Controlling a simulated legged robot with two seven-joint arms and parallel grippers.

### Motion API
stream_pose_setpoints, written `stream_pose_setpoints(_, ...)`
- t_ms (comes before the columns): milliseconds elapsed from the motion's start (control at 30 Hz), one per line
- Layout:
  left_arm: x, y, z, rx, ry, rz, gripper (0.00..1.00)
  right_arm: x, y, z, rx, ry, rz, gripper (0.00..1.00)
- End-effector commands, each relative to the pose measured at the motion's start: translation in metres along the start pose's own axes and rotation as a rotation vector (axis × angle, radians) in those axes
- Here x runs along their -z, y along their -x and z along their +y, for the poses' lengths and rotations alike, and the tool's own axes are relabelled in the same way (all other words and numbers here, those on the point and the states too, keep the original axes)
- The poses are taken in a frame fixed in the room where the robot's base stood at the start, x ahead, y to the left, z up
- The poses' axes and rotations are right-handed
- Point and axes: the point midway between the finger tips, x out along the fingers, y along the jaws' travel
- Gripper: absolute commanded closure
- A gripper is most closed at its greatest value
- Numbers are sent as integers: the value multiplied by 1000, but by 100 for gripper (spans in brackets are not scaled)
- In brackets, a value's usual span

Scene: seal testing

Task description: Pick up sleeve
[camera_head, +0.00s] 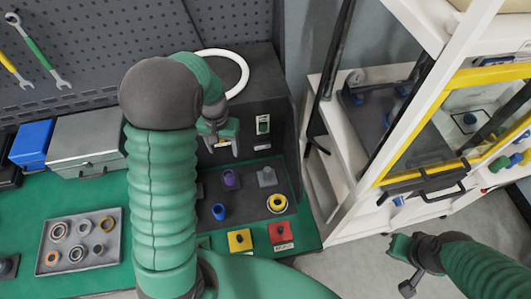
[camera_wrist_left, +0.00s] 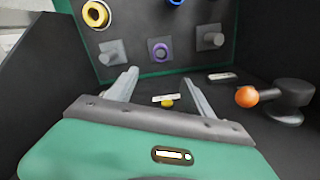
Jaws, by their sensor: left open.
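A dark board (camera_head: 250,204) on the green bench carries a purple ring-like part (camera_head: 230,178), a blue ring-like part (camera_head: 218,211), a yellow ring (camera_head: 277,203) and a grey peg (camera_head: 267,176). Which of these is the sleeve I cannot tell. My left gripper (camera_head: 222,147) is above the board's far edge, partly hidden by my arm. In the left wrist view its fingers (camera_wrist_left: 160,80) are apart and empty, with the purple part (camera_wrist_left: 160,50) beyond the gap between them. The yellow ring (camera_wrist_left: 96,14) shows there too. My right gripper (camera_head: 408,263) is at the lower right, its jaws unclear.
A dark box (camera_head: 262,110) stands behind the board. A yellow button (camera_head: 239,240) and a red button (camera_head: 281,232) are in front. A grey tray (camera_head: 82,251) of rings lies left. An orange-knobbed lever (camera_wrist_left: 247,96) is beside the left fingers. A white-framed cabinet (camera_head: 345,200) stands right.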

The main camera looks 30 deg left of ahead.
Motion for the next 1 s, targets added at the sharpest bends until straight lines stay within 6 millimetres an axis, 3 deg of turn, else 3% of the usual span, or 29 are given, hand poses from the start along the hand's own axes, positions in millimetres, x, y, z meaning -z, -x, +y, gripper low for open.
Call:
stream_pose_setpoints(67,-1,-1,-2,0,4,-4,40,0,3,0,0,0,-1,100)
stream_pose_setpoints(167,-2,-19,-2,0,3,-7,40,0,2,0,0,0,-1,100)
stream_pose_setpoints(500,1,-105,-2,1,3,-10,40,1,7,0,0,0,-1,100)
stream_pose_setpoints(1000,-4,-168,-4,1,2,-5,40,4,20,0,0,0,0,100)
